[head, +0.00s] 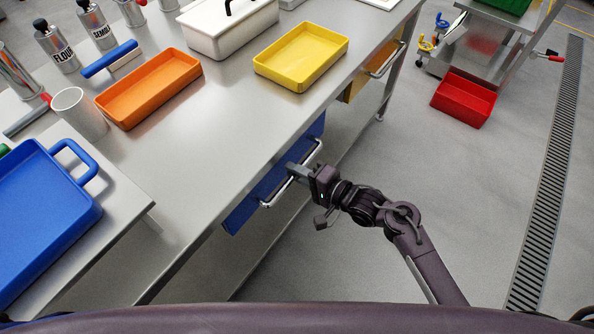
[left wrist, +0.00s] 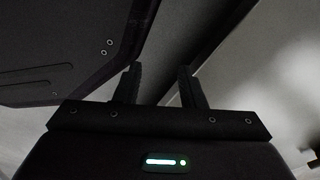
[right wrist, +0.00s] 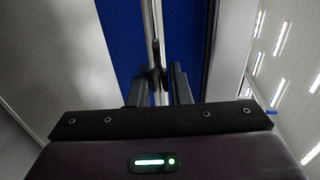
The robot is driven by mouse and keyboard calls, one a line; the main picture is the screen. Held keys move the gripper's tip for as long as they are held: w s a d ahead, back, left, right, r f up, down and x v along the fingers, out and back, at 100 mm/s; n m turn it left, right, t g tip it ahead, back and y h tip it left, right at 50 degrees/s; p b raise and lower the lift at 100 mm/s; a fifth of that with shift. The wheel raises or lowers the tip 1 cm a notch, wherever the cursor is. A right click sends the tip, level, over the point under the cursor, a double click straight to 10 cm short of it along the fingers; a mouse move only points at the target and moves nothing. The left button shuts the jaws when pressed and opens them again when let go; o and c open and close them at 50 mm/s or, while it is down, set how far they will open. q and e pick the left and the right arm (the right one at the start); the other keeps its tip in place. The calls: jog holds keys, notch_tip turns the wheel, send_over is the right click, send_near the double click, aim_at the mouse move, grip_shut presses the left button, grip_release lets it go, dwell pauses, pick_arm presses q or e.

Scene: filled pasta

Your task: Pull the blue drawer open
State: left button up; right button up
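The blue drawer (head: 241,213) is under the steel table's front edge, and its front looks roughly in line with that edge. A long metal handle (head: 267,204) runs along it. My right gripper (head: 299,172) is at the handle, near its middle. In the right wrist view, the handle bar (right wrist: 155,30) runs between the two fingers of my right gripper (right wrist: 160,82) in front of the blue drawer front (right wrist: 182,35). I cannot tell whether the fingers press on the bar. My left gripper (left wrist: 158,82) shows only in the left wrist view, fingers apart with nothing between them.
On the table (head: 220,110) stand an orange tray (head: 150,98), a yellow tray (head: 302,58) and a white container (head: 232,38). A blue tray (head: 85,228) is at the left. A yellow drawer (head: 356,88) is farther along. A red bin (head: 463,98) stands on the open floor.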

grip_shut()
